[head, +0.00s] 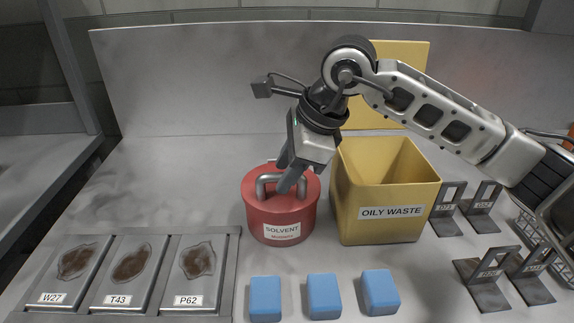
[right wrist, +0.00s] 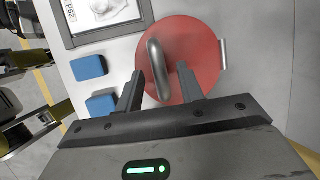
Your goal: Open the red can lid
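The red can (head: 280,219), labelled SOLVENT, stands upright on the grey work surface with its red lid on. A grey arched handle (head: 266,184) rises from the lid; it also shows in the right wrist view (right wrist: 157,62). My right gripper (head: 287,180) points down at the handle from above. In the right wrist view, its two fingers (right wrist: 161,76) are apart, one on each side of the handle, with gaps visible between fingers and handle. Part of the handle and lid is hidden behind the fingers in the head view. My left gripper does not show.
A yellow OILY WASTE bin (head: 385,220) stands open close to the can's right. Blue blocks (head: 324,296) lie in front. A tray (head: 233,270) with stained plates W27, T43 and P62 lies front left. Metal stands (head: 484,281) stand at right. The surface behind left is clear.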

